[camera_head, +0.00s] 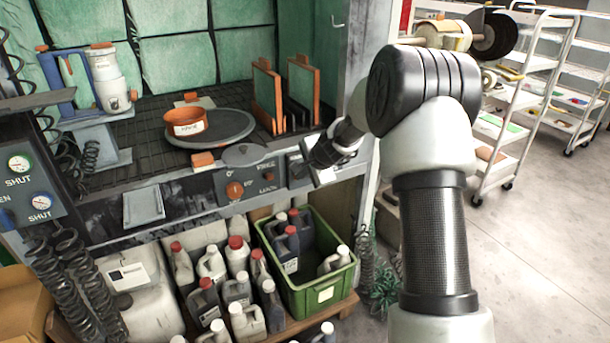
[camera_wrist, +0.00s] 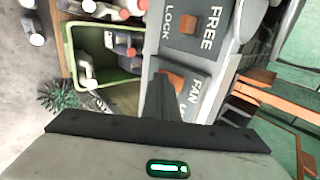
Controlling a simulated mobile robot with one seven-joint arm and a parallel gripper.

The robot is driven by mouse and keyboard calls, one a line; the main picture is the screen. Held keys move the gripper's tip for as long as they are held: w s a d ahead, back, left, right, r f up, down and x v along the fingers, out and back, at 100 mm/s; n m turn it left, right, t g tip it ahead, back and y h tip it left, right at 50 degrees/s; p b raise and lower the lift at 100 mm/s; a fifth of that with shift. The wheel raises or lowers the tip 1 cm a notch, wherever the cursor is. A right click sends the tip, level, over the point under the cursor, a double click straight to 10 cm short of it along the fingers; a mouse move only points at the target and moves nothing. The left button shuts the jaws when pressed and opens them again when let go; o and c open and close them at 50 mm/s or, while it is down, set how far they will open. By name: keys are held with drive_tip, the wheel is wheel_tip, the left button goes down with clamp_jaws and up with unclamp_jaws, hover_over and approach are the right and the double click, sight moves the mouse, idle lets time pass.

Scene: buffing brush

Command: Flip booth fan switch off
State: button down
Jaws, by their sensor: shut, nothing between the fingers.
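The fan switch (camera_wrist: 175,80) is an orange rocker on a grey plate marked FAN in the wrist view. My gripper (camera_wrist: 160,82) is shut and empty, its dark fingertips at the left edge of that switch and partly covering it. I cannot tell whether they touch it. The rest of the label beside FAN is partly hidden, so the switch's position is unclear. In the head view, my gripper is at the right end of the booth's front control panel (camera_head: 219,182), where my wrist hides the fan switch.
A second orange switch (camera_wrist: 188,23) marked LOCK and FREE is close to the fan switch. A green crate (camera_head: 325,290) with bottles stands below the panel. An orange tub (camera_head: 186,127) sits on a round turntable (camera_head: 235,124) in the booth. Open floor lies at right.

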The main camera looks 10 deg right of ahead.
drive_tip(key=shift+w+f, duration=0.1)
drive_tip(key=shift+w, duration=0.05)
idle(0.3)
drive_tip(key=shift+w+a+r+p, duration=0.1)
drive_tip(key=shift+r+p, duration=0.4)
drive_tip(key=shift+r, duration=0.4)
